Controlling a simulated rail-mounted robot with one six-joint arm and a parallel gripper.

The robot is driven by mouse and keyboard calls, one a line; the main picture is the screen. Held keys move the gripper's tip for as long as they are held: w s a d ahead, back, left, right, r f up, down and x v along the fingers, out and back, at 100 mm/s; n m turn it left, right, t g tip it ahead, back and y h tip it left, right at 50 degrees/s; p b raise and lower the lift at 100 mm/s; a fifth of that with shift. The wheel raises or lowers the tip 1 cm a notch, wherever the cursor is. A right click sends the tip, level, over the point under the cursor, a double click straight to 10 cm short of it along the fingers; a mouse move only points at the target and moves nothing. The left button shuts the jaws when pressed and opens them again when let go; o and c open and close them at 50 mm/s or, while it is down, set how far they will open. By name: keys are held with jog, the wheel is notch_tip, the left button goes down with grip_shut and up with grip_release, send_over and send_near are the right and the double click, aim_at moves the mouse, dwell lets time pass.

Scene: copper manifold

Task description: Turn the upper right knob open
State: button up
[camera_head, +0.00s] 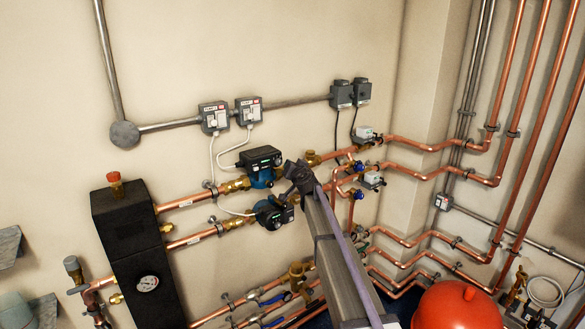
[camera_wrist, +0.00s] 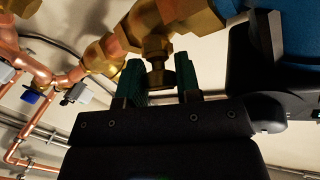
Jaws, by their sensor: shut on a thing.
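In the wrist view, my gripper (camera_wrist: 160,88) has its two green-padded fingers on either side of a small brass knob (camera_wrist: 157,72), and is shut on it. The knob hangs under a brass valve body (camera_wrist: 180,14) on the pipe line. In the head view, my gripper (camera_head: 297,174) is just right of the upper pump (camera_head: 261,162), close below the brass fitting (camera_head: 312,158) on the upper pipe. My gripper and arm hide the knob there. The knob's turn angle cannot be told.
The lower pump (camera_head: 272,213) is close to the left of my arm. Copper pipes with blue-handled valves (camera_head: 358,194) run to the right. A black box with a gauge (camera_head: 147,283) stands at left, and a red tank (camera_head: 458,308) at lower right.

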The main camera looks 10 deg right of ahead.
jog(key=o, duration=0.6)
jog(key=s, duration=0.3)
jog(key=s+d, duration=0.1)
jog(key=s, duration=0.3)
jog(key=s+r+p, duration=0.1)
jog(key=s, duration=0.2)
jog(key=shift+s+d, duration=0.2)
jog(key=shift+s, duration=0.2)
jog(key=shift+f, duration=0.1)
jog(key=s+a+f+n+g+y, duration=0.25)
jog(key=s+f+g, duration=0.3)
jog(key=s, duration=0.45)
jog(key=s+a+f+n+g+y, duration=0.1)
jog(key=s+a+f+n+g, duration=0.1)
jog(key=s+a+f+g, duration=0.5)
jog(key=s+d+f+g+h, duration=0.1)
jog(key=s+d, duration=0.1)
jog(key=s, duration=0.6)
jog(key=s+d+f+g+h, duration=0.1)
jog(key=s+d+g+h, duration=0.1)
jog(key=s, duration=0.6)
jog(key=s+d+f+g+h, duration=0.1)
jog(key=s+d, duration=0.3)
jog(key=s, duration=0.5)
jog(key=shift+f+h, duration=0.1)
jog(key=shift+h, duration=0.65)
